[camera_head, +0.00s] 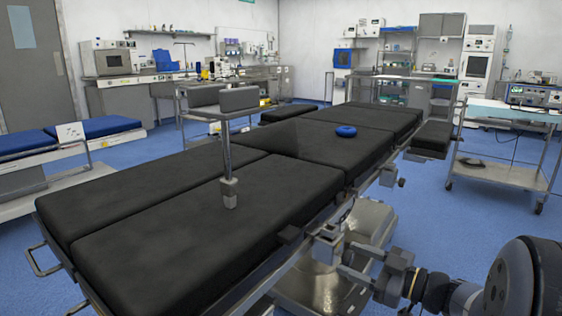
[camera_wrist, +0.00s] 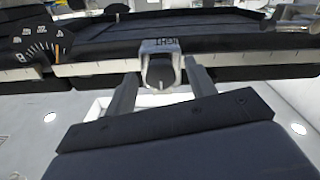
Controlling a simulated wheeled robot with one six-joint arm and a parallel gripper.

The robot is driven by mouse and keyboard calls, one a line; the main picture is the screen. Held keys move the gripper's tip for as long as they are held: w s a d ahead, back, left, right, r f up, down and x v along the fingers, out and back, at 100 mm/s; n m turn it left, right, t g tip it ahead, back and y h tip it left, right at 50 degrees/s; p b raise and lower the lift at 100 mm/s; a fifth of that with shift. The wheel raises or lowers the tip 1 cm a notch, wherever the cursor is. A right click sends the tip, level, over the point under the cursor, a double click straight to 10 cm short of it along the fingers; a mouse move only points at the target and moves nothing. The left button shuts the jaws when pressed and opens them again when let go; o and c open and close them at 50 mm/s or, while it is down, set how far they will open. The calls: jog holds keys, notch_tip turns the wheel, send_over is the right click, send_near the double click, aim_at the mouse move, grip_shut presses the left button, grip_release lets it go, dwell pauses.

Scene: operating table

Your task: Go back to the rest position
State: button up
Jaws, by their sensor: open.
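The operating table (camera_head: 130,205) has black pads and runs from the lower left toward the back centre in the head view. My gripper (camera_head: 345,260) is at its near right side, beside a metal clamp (camera_head: 326,244) on the side rail. In the wrist view my gripper (camera_wrist: 160,72) is open, with its two fingers apart. The clamp (camera_wrist: 160,52) appears between the fingers; whether they touch it cannot be told. Nothing is visibly held.
A grey padded support on a post (camera_head: 228,155) stands over the table. A wheeled cart (camera_head: 505,175) is at the right. Blue floor (camera_head: 440,225) is free between cart and table.

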jog(key=shift+s+d, duration=0.1)
jog(key=shift+d, duration=0.05)
jog(key=p+v, duration=0.2)
jog(key=v, duration=0.8)
jog(key=b+x, duration=0.2)
jog(key=x, duration=0.8)
jog(key=shift+a, duration=0.2)
jog(key=m, duration=0.5)
jog(key=shift+m, duration=0.3)
jog(key=m, duration=1.1)
jog(key=m+p, duration=0.1)
jog(key=m, duration=0.3)
jog(key=shift+r, duration=0.1)
jog(key=shift+m, duration=0.4)
